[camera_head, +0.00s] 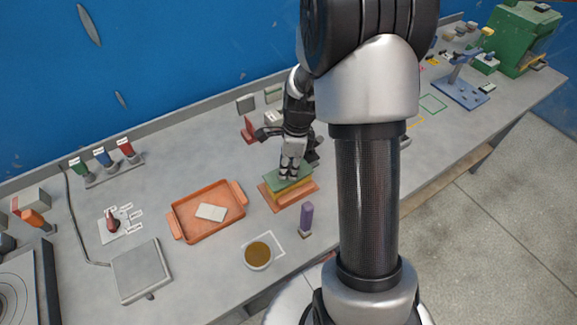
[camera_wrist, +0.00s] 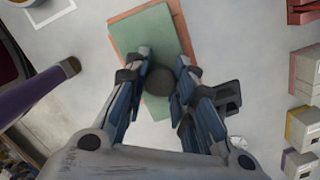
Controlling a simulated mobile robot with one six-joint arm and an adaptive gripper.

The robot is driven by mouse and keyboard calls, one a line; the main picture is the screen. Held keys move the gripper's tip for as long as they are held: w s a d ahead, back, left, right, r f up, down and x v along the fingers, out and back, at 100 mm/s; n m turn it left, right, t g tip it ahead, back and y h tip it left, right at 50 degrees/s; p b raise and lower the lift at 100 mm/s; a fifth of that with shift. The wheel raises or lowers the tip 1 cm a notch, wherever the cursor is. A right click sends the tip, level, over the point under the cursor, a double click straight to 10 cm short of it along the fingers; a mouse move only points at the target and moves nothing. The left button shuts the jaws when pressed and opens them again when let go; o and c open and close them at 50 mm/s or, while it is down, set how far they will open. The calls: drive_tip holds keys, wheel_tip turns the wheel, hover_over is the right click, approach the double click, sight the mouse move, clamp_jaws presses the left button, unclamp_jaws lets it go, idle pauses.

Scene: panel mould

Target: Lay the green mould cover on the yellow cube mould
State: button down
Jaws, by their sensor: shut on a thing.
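The green mould cover (camera_head: 277,178) is a flat plate; my gripper (camera_head: 288,176) is above it. In the wrist view the green cover (camera_wrist: 150,35) has a round dark knob (camera_wrist: 158,80) between the fingertips of my gripper (camera_wrist: 161,66), which is shut on it. The yellow cube mould (camera_head: 293,191) shows as a strip under the cover's front edge. The cover hides most of it, and I cannot tell whether they touch. The mould is on an orange base (camera_head: 309,191), whose edge also shows in the wrist view (camera_wrist: 119,30).
An orange tray (camera_head: 176,224) with a pale slab stands left of the mould. A purple-handled tool (camera_head: 306,217) and a bowl of brown stuff (camera_head: 258,255) are in front. Red blocks (camera_head: 249,130) stand behind. Bare grey table separates these.

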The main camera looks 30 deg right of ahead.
drive_tip(key=shift+f, duration=0.55)
drive_tip(key=c, duration=1.3)
unclamp_jaws()
drive_tip(key=shift+c, duration=0.2)
